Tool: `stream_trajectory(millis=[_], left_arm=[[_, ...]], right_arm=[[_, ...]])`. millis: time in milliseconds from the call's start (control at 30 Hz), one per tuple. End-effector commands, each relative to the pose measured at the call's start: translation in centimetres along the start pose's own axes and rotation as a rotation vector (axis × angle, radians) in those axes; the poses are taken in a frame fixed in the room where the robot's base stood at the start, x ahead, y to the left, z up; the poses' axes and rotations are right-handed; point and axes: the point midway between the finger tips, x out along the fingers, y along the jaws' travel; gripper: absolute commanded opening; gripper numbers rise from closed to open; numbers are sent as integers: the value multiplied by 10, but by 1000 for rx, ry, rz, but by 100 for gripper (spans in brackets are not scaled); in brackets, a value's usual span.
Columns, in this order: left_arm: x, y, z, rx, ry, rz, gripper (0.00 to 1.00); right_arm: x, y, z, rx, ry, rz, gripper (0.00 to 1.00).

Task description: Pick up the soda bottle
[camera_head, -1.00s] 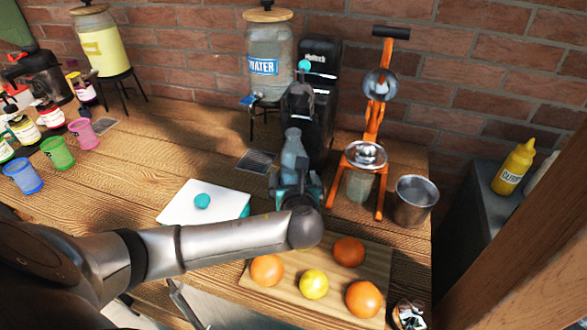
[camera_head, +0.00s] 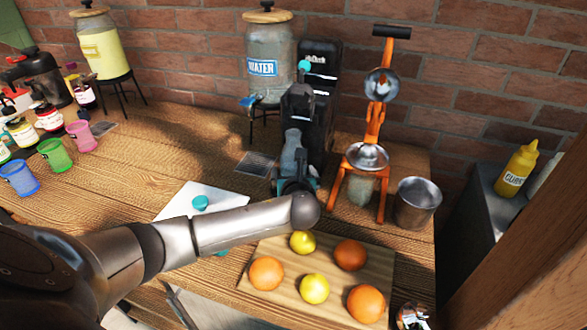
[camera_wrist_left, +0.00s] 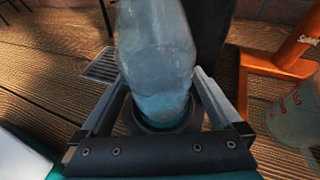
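The soda bottle (camera_wrist_left: 155,55) is a bluish, see-through bottle. In the left wrist view it stands between the two fingers of my left gripper (camera_wrist_left: 160,85), close to both, with its lower end over a dark round base. The gripper looks open around it; contact is not clear. In the head view the bottle (camera_head: 290,146) shows partly, in front of a tall black machine (camera_head: 322,62). My left gripper (camera_head: 295,185) is at its lower part, largely hidden by my own wrist. My right gripper is not in view.
An orange press (camera_head: 372,125) and a metal cup (camera_head: 416,203) stand just right of the machine. A water dispenser (camera_head: 268,45) is behind left. A cutting board (camera_head: 330,285) with oranges and lemons lies in front, and a white board (camera_head: 180,203) at left.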

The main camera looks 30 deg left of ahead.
Motion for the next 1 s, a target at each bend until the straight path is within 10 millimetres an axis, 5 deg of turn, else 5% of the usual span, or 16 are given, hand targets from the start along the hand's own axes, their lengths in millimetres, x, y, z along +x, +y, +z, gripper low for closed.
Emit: stream_trajectory(millis=[867,1000], left_arm=[[0,0,-1,1,1,0,0],[0,0,2,-1,-4,-1,0]], right_arm=[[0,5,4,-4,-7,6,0],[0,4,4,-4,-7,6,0]])
